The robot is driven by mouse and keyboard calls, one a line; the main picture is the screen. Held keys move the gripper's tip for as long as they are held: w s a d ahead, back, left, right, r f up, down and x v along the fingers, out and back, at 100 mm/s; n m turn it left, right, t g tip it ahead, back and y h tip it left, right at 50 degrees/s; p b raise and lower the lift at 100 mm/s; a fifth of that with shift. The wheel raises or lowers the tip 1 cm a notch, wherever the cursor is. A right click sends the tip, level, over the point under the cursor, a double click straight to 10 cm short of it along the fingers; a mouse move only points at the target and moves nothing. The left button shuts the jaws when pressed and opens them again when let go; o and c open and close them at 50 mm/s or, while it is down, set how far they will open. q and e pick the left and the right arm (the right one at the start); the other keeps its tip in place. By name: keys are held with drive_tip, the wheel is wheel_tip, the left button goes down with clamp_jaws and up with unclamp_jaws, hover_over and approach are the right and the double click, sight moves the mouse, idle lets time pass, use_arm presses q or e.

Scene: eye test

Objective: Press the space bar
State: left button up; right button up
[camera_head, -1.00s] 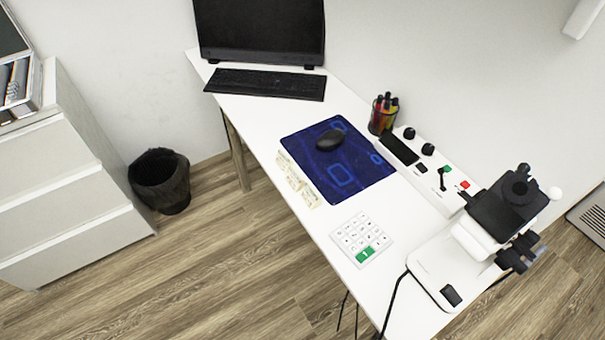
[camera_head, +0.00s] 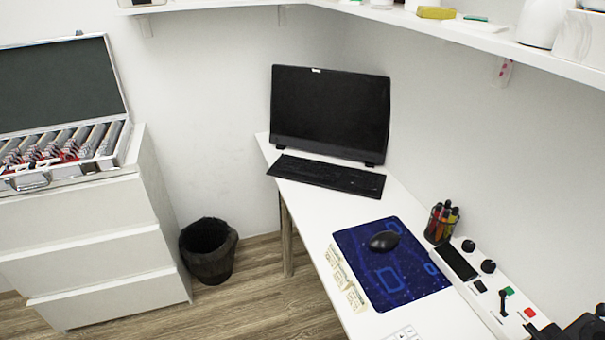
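The black keyboard (camera_head: 327,177) lies near the far end of the white desk (camera_head: 316,205), in front of a dark monitor (camera_head: 331,112). Its space bar is too small to make out; the keys blur into one dark surface. Nothing touches or covers the keyboard.
A blue mouse mat (camera_head: 421,281) with a black mouse (camera_head: 384,241) lies nearer on the desk. A pen cup (camera_head: 441,223) and a control panel (camera_head: 497,293) stand to the right. A drawer cabinet (camera_head: 88,243) with an open case (camera_head: 62,150) and a bin (camera_head: 208,250) are left. A shelf (camera_head: 470,37) hangs above.

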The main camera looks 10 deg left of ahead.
use_arm(q)
clamp_jaws()
idle(1.1)
